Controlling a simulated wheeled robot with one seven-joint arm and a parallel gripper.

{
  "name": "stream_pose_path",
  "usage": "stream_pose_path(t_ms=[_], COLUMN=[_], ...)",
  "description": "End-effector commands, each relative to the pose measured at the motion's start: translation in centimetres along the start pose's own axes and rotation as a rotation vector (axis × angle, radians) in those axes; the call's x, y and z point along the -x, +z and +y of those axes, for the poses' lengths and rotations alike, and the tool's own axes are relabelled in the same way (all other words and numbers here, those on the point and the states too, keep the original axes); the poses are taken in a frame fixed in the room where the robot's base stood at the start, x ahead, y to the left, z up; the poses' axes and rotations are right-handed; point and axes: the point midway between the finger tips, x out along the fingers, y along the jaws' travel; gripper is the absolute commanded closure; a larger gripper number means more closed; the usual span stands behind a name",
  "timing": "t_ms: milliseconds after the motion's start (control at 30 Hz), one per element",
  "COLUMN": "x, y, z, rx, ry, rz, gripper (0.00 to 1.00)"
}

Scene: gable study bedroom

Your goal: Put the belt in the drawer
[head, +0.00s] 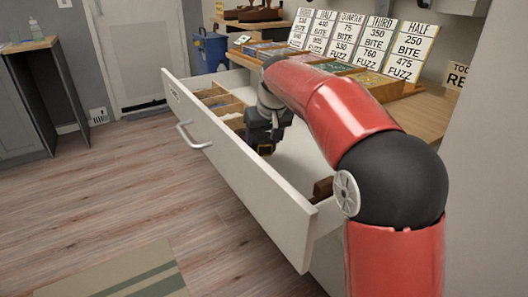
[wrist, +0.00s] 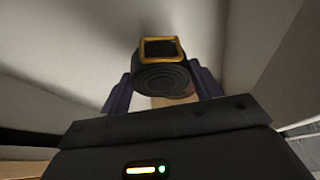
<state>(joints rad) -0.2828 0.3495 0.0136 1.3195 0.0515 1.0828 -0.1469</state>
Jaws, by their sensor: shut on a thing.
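The drawer (head: 245,165) is white and pulled open, with its interior in view from above. My gripper (head: 262,138) reaches down inside it, behind the front panel. In the wrist view my gripper (wrist: 163,92) is shut on the belt (wrist: 160,75), a dark coil with a gold buckle, held between the two fingers. In the head view the belt (head: 265,148) shows as a small dark shape with a yellow glint under the gripper. I cannot tell whether it touches the drawer bottom.
Wooden dividers (head: 222,102) fill the drawer's left part. A brown object (head: 322,188) lies near its right end. Price signs (head: 383,45) and small trays stand on the wooden top above. The drawer's middle floor around the gripper looks bare.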

Motion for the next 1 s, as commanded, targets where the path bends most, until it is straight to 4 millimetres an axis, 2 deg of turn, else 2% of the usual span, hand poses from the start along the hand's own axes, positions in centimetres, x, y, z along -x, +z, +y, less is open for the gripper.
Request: stream_pose_path(t_ms=[300,633,667,700,833,1000], x=[-3.4,-3.7,-3.7,-3.6,-3.6,-3.6], y=[1.4,1.5,1.6,1.5,1.5,1.5], z=[0.0,0.0,0.0,0.0,0.0,0.0], rx=[0.001,0.0,0.0,0.0,0.0,0.0], ry=[0.0,0.0,0.0,0.0,0.0,0.0], rz=[0.0,0.0,0.0,0.0,0.0,0.0], gripper=[0.63,0.63,0.35,0.3,0.15,0.15])
